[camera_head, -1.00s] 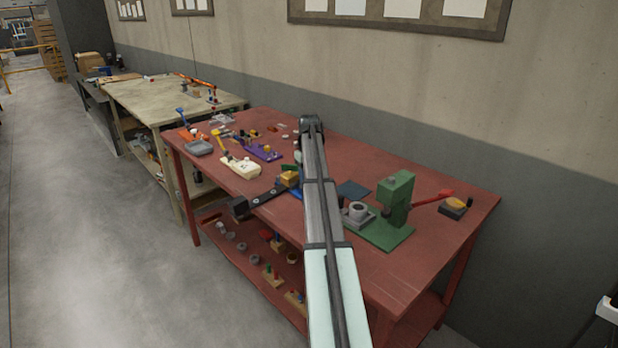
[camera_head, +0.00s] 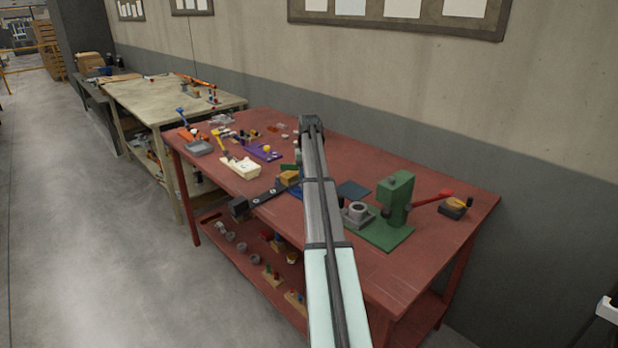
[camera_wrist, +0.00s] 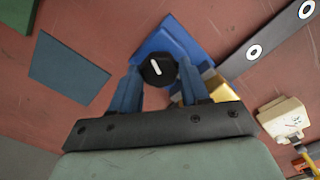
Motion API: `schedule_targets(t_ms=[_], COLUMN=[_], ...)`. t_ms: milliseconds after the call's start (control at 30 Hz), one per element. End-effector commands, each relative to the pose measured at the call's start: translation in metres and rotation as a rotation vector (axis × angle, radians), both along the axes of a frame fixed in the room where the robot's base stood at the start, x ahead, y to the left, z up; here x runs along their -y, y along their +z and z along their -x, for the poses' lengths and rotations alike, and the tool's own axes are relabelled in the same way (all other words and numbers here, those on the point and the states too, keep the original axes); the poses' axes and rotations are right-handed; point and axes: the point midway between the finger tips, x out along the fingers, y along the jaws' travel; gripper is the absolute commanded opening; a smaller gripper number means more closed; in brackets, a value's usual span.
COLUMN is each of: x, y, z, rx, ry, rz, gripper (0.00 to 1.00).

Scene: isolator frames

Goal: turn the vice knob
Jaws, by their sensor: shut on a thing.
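The vice knob (camera_wrist: 157,69) is black and round with a white mark, near the middle of the wrist view. The blue vice (camera_wrist: 178,42) shows just beyond it. My gripper (camera_wrist: 158,77) has its two blue fingers on either side of the knob and is shut on it. In the head view only a small blue part of the vice (camera_head: 295,194) shows beside my arm. My arm hides the knob and the gripper there.
A yellow block (camera_head: 289,178) and a dark bar with pale rings (camera_head: 262,199) lie left of the vice. A cream fixture (camera_head: 240,166) is farther left on the red table (camera_head: 440,225).

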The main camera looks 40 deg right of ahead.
Motion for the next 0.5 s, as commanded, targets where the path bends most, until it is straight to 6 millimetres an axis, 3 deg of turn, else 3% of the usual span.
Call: schedule_targets(t_ms=[500], x=[0.0007], y=[0.0007], z=[-0.0005], rx=[0.001], ry=[-0.490], rz=[0.000], gripper=[0.15])
